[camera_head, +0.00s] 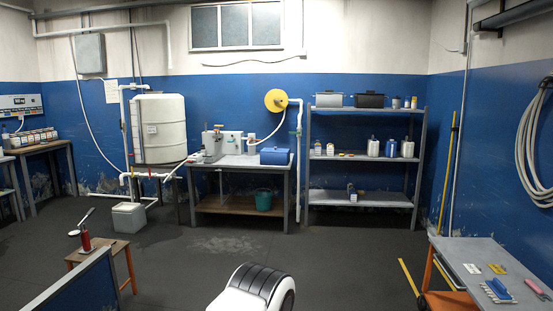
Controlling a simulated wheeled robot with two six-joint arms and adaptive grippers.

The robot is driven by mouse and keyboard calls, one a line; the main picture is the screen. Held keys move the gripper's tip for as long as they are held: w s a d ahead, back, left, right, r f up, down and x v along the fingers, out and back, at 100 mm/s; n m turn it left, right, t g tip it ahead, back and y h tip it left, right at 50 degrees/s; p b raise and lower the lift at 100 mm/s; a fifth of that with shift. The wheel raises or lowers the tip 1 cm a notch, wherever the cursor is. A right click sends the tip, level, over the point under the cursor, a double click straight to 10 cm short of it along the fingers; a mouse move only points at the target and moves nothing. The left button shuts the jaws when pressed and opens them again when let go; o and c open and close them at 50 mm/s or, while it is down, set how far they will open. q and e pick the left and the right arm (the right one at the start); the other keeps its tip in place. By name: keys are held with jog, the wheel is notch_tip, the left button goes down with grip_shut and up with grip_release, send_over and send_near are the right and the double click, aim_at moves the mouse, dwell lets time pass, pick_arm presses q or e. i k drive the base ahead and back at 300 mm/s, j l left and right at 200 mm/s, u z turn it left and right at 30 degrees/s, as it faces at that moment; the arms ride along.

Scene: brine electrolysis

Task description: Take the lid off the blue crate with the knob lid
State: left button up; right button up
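A blue crate (275,157) stands at the right end of the grey-topped table (243,167) against the far blue wall. It looks closed on top. A knob on its lid is too small to make out. It is well across the room from me. Neither of my grippers shows in the head view.
Equipment (212,144) stands left of the crate, and a teal bucket (264,200) is on the lower shelf. A shelving unit (361,157) stands to the right. A stool (105,257) is at left, a side table (493,273) at right. The floor between is largely clear.

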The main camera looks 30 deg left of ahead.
aim_at(267, 158)
jog(key=i+j+u, duration=0.4)
jog(key=i, duration=0.85)
jog(key=i+j+u, duration=0.1)
jog(key=i+u, duration=0.3)
jog(key=i, duration=4.3)
